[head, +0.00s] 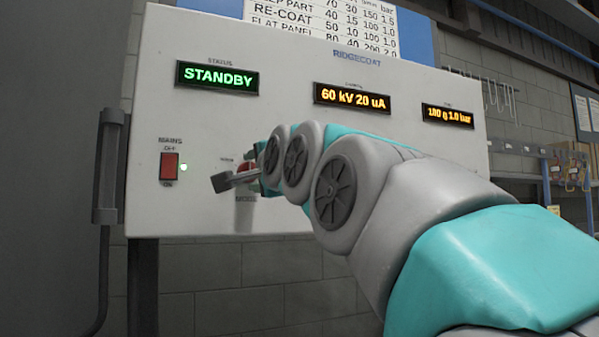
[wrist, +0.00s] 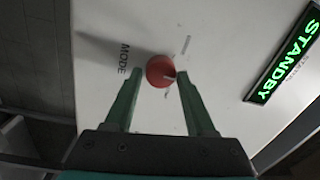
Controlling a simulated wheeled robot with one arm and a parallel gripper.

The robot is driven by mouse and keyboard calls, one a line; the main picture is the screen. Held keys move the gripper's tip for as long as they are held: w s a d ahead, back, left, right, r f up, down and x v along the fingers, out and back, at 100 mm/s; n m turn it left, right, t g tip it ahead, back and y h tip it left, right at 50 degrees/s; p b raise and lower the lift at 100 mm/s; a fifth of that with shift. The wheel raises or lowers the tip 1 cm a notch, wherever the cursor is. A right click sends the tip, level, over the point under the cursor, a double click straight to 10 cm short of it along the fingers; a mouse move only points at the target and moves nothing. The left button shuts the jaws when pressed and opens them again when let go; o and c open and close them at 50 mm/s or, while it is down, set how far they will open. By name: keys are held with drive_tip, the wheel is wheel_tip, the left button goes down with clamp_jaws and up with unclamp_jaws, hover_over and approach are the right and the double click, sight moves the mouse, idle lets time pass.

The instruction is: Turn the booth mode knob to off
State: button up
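The mode knob is a round red knob on the white control panel. It shows in the wrist view (wrist: 158,66), with the word MODE printed to its left and a small pale pointer mark toward its lower right. In the head view the knob (head: 246,167) is mostly hidden by my gripper and arm. My gripper (wrist: 160,76) is open, one finger on each side of the knob, with a small gap visible on both sides. In the head view my gripper (head: 238,179) is at the panel's lower middle; contact cannot be told.
The panel (head: 280,50) has a green STANDBY display (head: 217,78) and two amber displays. A red mains rocker switch (head: 169,167) with a lit green lamp is left of the knob. A grey vertical handle (head: 108,165) stands at the panel's left edge.

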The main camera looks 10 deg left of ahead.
drive_tip(key=o, duration=0.3)
drive_tip(key=b+v, duration=0.1)
drive_tip(key=v, duration=0.7)
idle(0.3)
idle(0.4)
